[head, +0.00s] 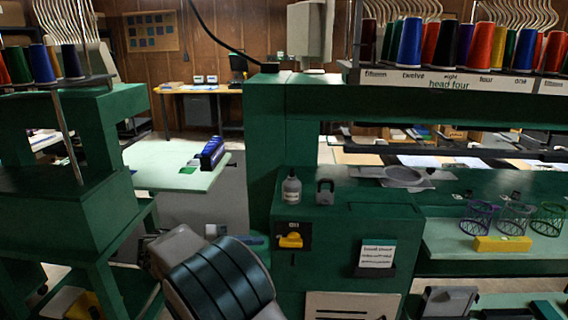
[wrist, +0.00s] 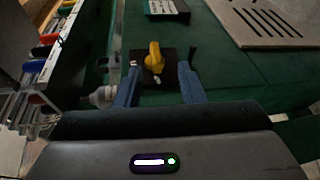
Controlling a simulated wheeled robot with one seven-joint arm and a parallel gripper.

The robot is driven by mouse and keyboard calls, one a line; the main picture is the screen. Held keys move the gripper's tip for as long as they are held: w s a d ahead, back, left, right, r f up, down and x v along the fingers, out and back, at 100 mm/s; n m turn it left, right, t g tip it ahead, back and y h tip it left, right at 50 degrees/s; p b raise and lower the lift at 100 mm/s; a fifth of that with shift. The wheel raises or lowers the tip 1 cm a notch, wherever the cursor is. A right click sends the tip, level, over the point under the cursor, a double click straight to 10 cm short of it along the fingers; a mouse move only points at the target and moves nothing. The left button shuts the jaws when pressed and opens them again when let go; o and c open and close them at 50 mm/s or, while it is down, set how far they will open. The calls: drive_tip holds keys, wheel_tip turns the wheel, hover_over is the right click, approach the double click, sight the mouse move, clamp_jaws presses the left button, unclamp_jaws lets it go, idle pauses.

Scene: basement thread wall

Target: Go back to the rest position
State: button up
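My gripper (wrist: 158,75) shows in the wrist view with its two blue fingers spread and nothing held between them. A yellow knob (wrist: 154,57) on a black plate appears in the gap between the fingers, beyond their tips. In the head view the same yellow knob (head: 290,240) is on the front of the green machine, with a small label above it. My dark banded arm fills the lower left middle of that view. It hides most of my gripper, which is left of the knob and apart from it.
The green machine (head: 262,140) stands close ahead, with a bottle (head: 291,188) and a padlock (head: 325,192) on its ledge. Thread cones (head: 409,42) line the rack above. A second green machine (head: 50,210) is at left.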

drive_tip(key=s+d+r+m+g+y+p, duration=0.1)
drive_tip(key=s+d+r+g+y, duration=0.2)
drive_tip(key=d, duration=0.7)
drive_tip(key=s+d+g+y+p, duration=0.25)
drive_tip(key=d+y, duration=0.25)
drive_tip(key=d, duration=0.5)
drive_tip(key=s+d+m+t+y+p, duration=0.1)
drive_tip(key=s+d+t+y, duration=0.1)
drive_tip(key=s, duration=0.6)
drive_tip(key=s+d+r+m+t+y+p, duration=0.1)
drive_tip(key=s+d+m+t+y, duration=0.1)
drive_tip(key=s+y, duration=0.3)
drive_tip(key=s+d, duration=0.1)
drive_tip(key=s, duration=0.2)
drive_tip(key=shift+d+m+y+p, duration=0.15)
drive_tip(key=shift+m+y+p, duration=0.15)
